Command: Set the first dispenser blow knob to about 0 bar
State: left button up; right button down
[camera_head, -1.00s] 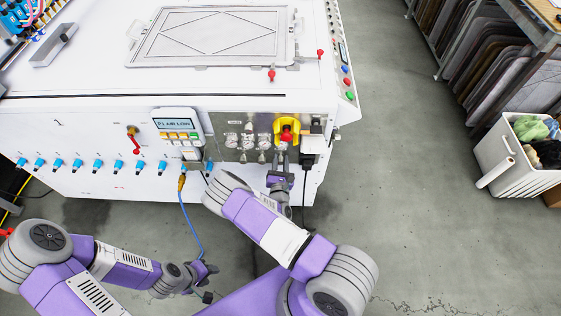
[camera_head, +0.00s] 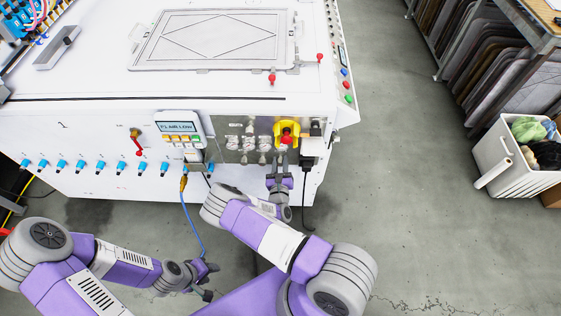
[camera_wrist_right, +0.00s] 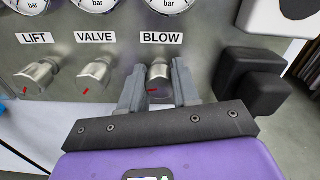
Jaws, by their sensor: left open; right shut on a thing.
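The blow knob (camera_wrist_right: 159,80) is a silver cylinder with a red mark, under the BLOW label (camera_wrist_right: 161,38) and a gauge (camera_wrist_right: 168,5) marked bar in the right wrist view. The red mark points left. The gauge's needle is out of frame. My right gripper (camera_wrist_right: 158,88) is shut on this knob, one grey finger on each side; in the head view my right gripper (camera_head: 279,165) is at the metal panel (camera_head: 232,148). My left gripper (camera_head: 207,280) is open and empty, low over the floor, away from the machine.
Left of the blow knob are the VALVE knob (camera_wrist_right: 95,75) and LIFT knob (camera_wrist_right: 38,76). A black block (camera_wrist_right: 252,80) sticks out close on the right. A yellow-backed red switch (camera_head: 287,133) sits above my right gripper. A display (camera_head: 177,127) reads AIR LOW.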

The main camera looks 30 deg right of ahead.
jog(key=n+p, duration=0.1)
jog(key=n, duration=0.2)
jog(key=shift+r+n, duration=0.1)
jog(key=shift+n, duration=0.2)
jog(key=shift+w+a+n, duration=0.1)
jog(key=shift+n, duration=1.3)
jog(key=c, duration=0.8)
grip_release()
jog(key=p+v, duration=0.2)
jog(key=v, duration=0.5)
jog(key=shift+s+a, duration=0.1)
jog(key=shift+s, duration=0.25)
